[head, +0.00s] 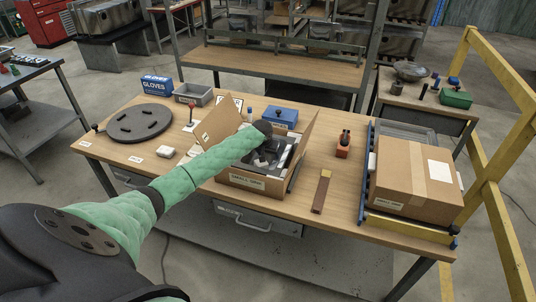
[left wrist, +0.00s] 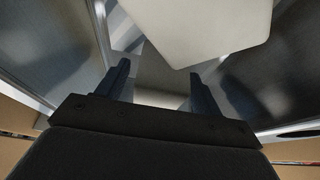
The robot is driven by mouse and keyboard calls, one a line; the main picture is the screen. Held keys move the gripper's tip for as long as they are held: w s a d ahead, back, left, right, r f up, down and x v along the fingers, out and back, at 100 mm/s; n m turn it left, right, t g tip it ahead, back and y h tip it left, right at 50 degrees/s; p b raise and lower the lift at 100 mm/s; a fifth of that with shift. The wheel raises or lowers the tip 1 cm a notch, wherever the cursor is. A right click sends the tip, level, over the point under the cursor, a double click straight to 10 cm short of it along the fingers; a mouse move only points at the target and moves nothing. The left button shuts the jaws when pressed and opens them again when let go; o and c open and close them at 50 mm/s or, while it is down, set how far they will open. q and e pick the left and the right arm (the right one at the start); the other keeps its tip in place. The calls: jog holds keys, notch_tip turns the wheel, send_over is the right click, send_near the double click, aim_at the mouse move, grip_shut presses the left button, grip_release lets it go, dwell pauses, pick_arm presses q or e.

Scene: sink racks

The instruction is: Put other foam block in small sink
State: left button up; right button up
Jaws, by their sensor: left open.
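An open cardboard box (head: 238,181) stands mid-table with its flaps raised, and a grey metal sink (head: 285,156) sits inside it. My left arm reaches over the box. My left gripper (head: 264,158) is down at the sink, partly hidden by its own wrist. In the left wrist view the gripper (left wrist: 160,82) is open, with nothing between its fingers. A pale block (left wrist: 205,25), which looks like foam, lies just beyond the fingertips inside the sink. Another small whitish block (head: 166,151) lies on the table left of the box. My right gripper is not in view.
A closed, taped carton (head: 415,178) stands at the right on blue rails. A dark round turntable (head: 139,122) is at the left. A blue case (head: 281,117) stands behind the box. An orange tool (head: 343,145) and a brown bar (head: 321,191) lie right of it.

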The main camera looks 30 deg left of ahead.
pick_arm(q)
jog(key=shift+s+r, duration=0.15)
jog(key=shift+r, duration=0.25)
jog(key=b+v, duration=0.3)
jog(key=v, duration=0.8)
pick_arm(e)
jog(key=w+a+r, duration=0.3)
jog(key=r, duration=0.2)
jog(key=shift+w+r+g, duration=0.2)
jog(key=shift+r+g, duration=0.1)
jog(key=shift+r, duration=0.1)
pick_arm(q)
jog(key=shift+s+d+r, duration=0.1)
jog(key=shift+s+r, duration=0.05)
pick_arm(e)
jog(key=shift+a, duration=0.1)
